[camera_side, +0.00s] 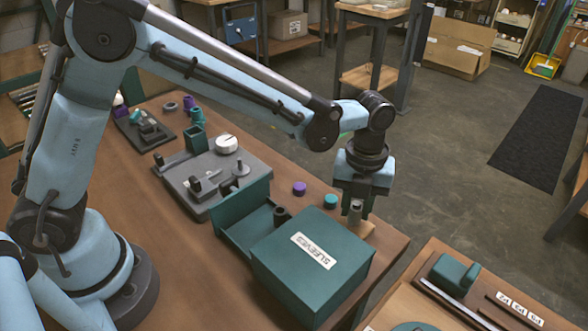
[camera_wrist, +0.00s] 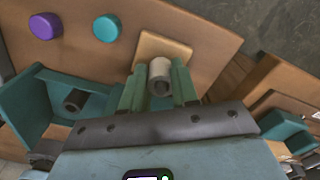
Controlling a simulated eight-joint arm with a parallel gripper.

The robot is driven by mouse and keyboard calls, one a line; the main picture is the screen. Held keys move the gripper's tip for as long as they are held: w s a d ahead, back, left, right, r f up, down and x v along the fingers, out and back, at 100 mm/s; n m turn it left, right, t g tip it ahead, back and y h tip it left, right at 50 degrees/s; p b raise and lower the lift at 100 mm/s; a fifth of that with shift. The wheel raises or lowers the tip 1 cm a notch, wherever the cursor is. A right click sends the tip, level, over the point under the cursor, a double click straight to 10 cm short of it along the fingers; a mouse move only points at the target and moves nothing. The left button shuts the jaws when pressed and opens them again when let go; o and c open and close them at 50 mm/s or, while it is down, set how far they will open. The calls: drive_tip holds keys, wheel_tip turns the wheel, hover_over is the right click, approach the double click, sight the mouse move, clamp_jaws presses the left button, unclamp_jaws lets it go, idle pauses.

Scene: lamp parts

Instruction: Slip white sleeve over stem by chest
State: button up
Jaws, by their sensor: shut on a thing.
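My gripper (camera_side: 356,202) is shut on a whitish-grey sleeve (camera_side: 354,213), just behind the right end of the chest. In the wrist view the sleeve (camera_wrist: 159,70) stands between the two teal fingers (camera_wrist: 159,88), its open end facing the camera. The sleeve is over a tan square wooden base (camera_wrist: 150,46), which also shows below my gripper in the side view (camera_side: 368,229). No stem shows on this base; the sleeve and fingers cover its middle. I cannot tell whether the sleeve touches the base. The teal chest (camera_side: 290,279) is labelled SLEEVES.
An open teal drawer (camera_side: 240,211) on the chest's left holds a dark sleeve (camera_side: 282,215). A purple cap (camera_side: 299,188) and a teal cap (camera_side: 330,201) lie behind the chest. A grey board (camera_side: 208,177) with parts is further left. The table edge is close right of the base.

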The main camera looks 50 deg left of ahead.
drive_tip(key=shift+f, duration=0.6)
clamp_jaws()
idle(1.4)
idle(1.1)
drive_tip(key=o, duration=1.1)
unclamp_jaws()
drive_tip(key=shift+c, duration=0.2)
wheel_tip(320, 180, up, 12)
drive_tip(key=s+a+n+t, duration=0.3)
drive_tip(key=s+a+n, duration=0.3)
drive_tip(key=n, duration=0.9)
drive_tip(key=s+a+n+t, duration=0.4)
drive_tip(key=s+a+n, duration=0.2)
drive_tip(key=a+n, duration=0.6)
drive_tip(key=n, duration=0.2)
drive_tip(key=shift+a+f+n, duration=0.25)
drive_tip(key=shift+a+n, duration=0.15)
